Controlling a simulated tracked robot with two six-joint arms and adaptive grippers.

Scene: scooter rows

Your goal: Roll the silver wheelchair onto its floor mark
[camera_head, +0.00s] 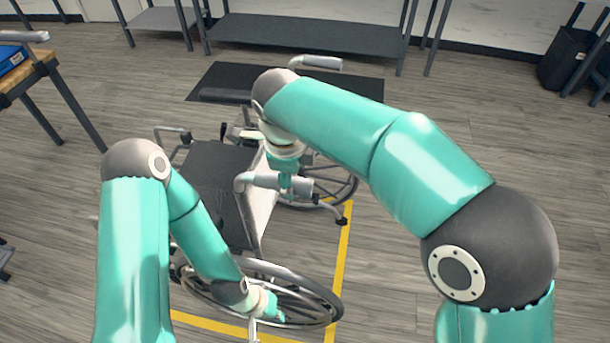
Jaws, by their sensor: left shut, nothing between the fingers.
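The silver wheelchair (257,208) stands in the middle, its dark seat (222,156) to the left and its push handles on the right side. Its near big wheel (335,300) is at the bottom and its far wheel is partly hidden by my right arm. The yellow floor mark (340,262) shows along the right and below the chair; its other sides are hidden. My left gripper (265,313) is shut and empty over the near wheel; contact is unclear. My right gripper (287,187) overlaps the near push handle (262,180); its fingers are too hidden to judge.
A dark mat (345,88) lies on the floor behind the chair. A grey shelf rack (310,36) stands along the back wall. A wooden-topped table (35,75) is at the left and a dark bin (568,55) at the back right. The floor right of the mark is clear.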

